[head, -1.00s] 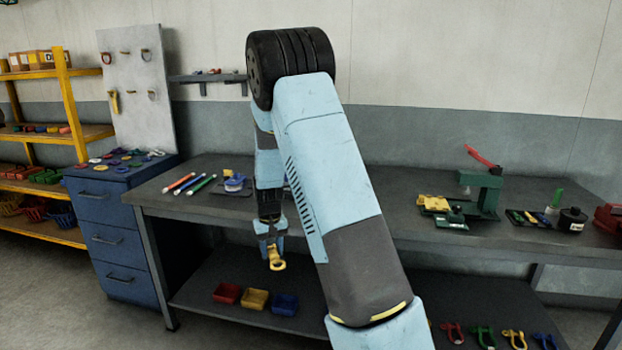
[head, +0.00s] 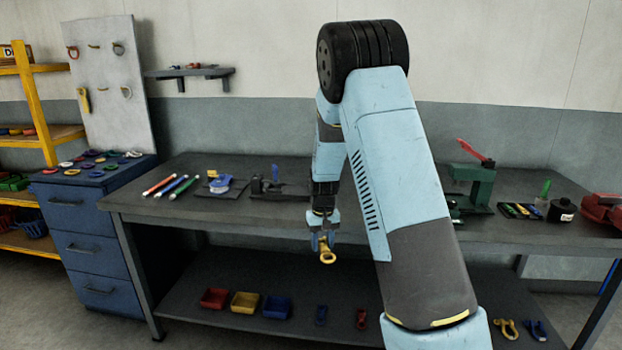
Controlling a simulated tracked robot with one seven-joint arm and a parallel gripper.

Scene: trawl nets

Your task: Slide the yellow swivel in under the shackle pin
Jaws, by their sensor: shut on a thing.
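My gripper (head: 323,239) points down in front of the workbench's front edge. It is shut on the yellow swivel (head: 327,257), whose ring end hangs below the fingers. A dark fixture (head: 257,186) with an upright blue part (head: 275,173) stands on the bench, behind and left of my gripper. It may hold the shackle, but it is too small to tell, and I cannot make out a pin. The swivel is well apart from this fixture.
On the workbench (head: 230,214), pens (head: 172,186) and a blue-and-white item on a dark mat (head: 220,183) lie left of the fixture. A green press (head: 478,185) with a red lever stands right. My arm hides the bench's middle.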

